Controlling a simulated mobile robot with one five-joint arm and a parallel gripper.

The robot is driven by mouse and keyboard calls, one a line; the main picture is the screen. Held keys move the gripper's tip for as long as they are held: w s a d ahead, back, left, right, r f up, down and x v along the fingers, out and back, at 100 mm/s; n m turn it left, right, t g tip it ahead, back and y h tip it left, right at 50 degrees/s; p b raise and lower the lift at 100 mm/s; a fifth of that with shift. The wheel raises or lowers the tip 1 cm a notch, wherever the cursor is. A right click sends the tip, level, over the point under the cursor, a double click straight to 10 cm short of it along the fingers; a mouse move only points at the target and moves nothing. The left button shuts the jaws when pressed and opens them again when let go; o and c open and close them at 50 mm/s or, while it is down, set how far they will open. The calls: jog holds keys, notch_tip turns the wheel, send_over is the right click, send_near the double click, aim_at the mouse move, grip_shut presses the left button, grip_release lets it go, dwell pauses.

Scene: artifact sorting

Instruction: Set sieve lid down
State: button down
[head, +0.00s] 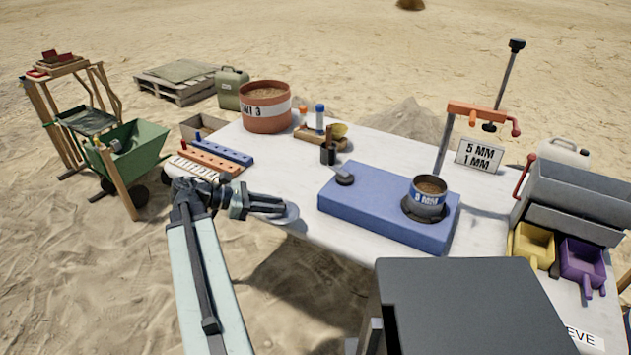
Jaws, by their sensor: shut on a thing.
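The sieve lid (286,214) is a pale grey disc at the near left edge of the white table (290,163). My gripper (272,205) reaches in from the left and is shut on the lid; its fingers hide the lid's upper part. I cannot tell whether the lid touches the table top or hangs just above it. The sieve (428,193), with a blue and white label and brown material inside, stands open on the right part of the blue box (350,208).
A terracotta bucket (267,112) and a small holder with bottles (320,133) stand behind. A post with an orange clamp (482,112) rises at right. Yellow (533,243) and purple (582,262) scoops sit right. Bare table lies between gripper and bucket.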

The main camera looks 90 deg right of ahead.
jog(key=d, duration=0.5)
jog(key=w+d+f+b, duration=0.1)
jog(key=d, duration=0.4)
jog(key=w+d, duration=0.1)
jog(key=d, duration=0.4)
jog(key=shift+w+d+f, duration=0.1)
jog(key=shift+d+f, duration=0.15)
notch_tip(320, 180, down, 4)
jog(key=b, duration=0.4)
jog(key=shift+r, duration=0.25)
jog(key=shift+f, duration=0.1)
jog(key=c, duration=1.6)
grip_release()
jog(key=shift+f, duration=0.1)
jog(key=shift+c, duration=0.2)
jog(key=o, duration=0.4)
